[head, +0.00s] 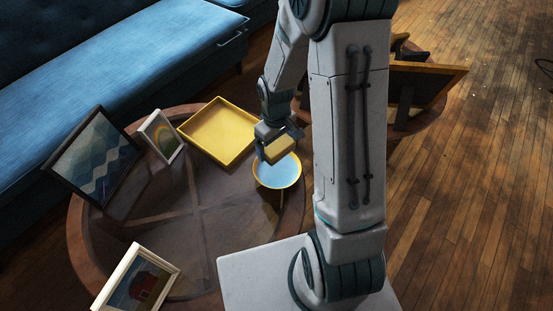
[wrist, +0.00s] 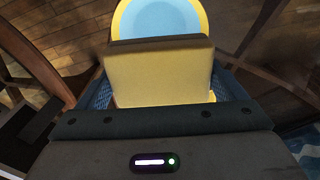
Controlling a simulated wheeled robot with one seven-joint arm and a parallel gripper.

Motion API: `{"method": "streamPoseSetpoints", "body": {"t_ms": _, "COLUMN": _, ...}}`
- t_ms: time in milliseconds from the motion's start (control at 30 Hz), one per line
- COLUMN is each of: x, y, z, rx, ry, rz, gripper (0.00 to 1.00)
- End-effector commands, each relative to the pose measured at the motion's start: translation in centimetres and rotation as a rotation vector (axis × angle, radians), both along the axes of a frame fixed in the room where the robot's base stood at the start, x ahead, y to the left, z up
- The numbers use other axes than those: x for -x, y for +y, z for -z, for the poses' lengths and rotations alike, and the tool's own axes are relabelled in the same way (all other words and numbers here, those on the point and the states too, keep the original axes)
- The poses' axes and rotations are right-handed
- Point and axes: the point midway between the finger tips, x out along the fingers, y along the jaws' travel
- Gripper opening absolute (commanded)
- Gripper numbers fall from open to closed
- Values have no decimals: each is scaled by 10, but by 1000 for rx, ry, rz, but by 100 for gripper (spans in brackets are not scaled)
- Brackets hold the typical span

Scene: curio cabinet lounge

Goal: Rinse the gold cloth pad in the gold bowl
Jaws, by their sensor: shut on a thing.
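The gold cloth pad (head: 279,149) is a thick yellow block with a darker edge. My gripper (head: 278,147) is shut on it and holds it above the back rim of the gold bowl. The pad fills the middle of the wrist view (wrist: 158,75) between the two fingers. The gold bowl (head: 278,185) stands on the round table at its right side, with light blue water inside. The bowl also shows in the wrist view (wrist: 202,20), beyond the pad. The pad hides part of the bowl there, and I cannot tell whether pad and bowl touch.
A yellow tray (head: 219,132) lies behind the bowl on the round table (head: 200,230). A blue sofa (head: 130,75) is behind. The table's middle is clear.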

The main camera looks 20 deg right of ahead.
Motion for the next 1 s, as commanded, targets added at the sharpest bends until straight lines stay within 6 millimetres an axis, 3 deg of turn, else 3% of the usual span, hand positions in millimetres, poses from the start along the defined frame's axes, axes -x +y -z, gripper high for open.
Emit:
{"method": "streamPoseSetpoints", "body": {"t_ms": 33, "x": 1, "y": 0, "z": 11, "rx": 1, "ry": -4, "rz": -13, "gripper": 54}}
{"method": "streamPoseSetpoints", "body": {"t_ms": 467, "x": 6, "y": -1, "z": 20, "rx": 7, "ry": 0, "rz": -59, "gripper": 54}}
{"method": "streamPoseSetpoints", "body": {"t_ms": 1000, "x": 6, "y": -1, "z": 69, "rx": 7, "ry": 0, "rz": -58, "gripper": 54}}
